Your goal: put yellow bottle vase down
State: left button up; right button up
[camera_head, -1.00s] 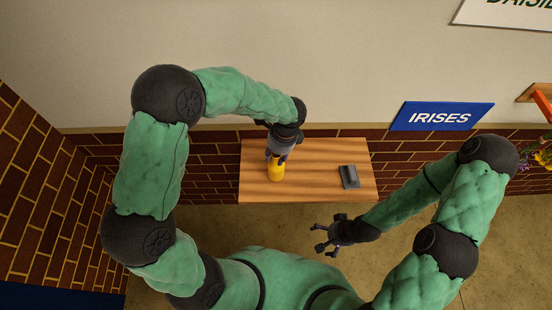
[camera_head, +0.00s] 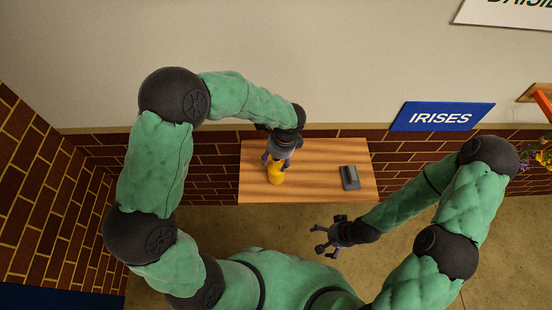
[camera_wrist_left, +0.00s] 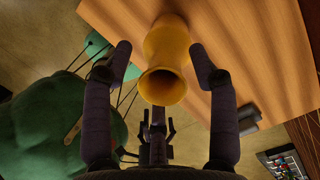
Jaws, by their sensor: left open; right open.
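The yellow bottle vase (camera_head: 276,175) stands on the wooden table (camera_head: 310,190), left of the table's middle. In the left wrist view the vase (camera_wrist_left: 165,65) shows its open round mouth toward the camera. My left gripper (camera_head: 277,163) is open above the vase; in the left wrist view its fingers (camera_wrist_left: 160,62) are spread on both sides of the vase with gaps between. My right gripper (camera_head: 327,238) is open and empty, in front of the table's near edge.
A dark grey block-like object (camera_head: 350,178) lies on the right part of the table, and it also shows in the left wrist view (camera_wrist_left: 245,116). The table between it and the vase is clear. A blue IRISES sign (camera_head: 441,117) hangs on the wall behind.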

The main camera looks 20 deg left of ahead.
pick_arm(q)
notch_tip(320, 180, up, 12)
jog(key=d+p, duration=0.2)
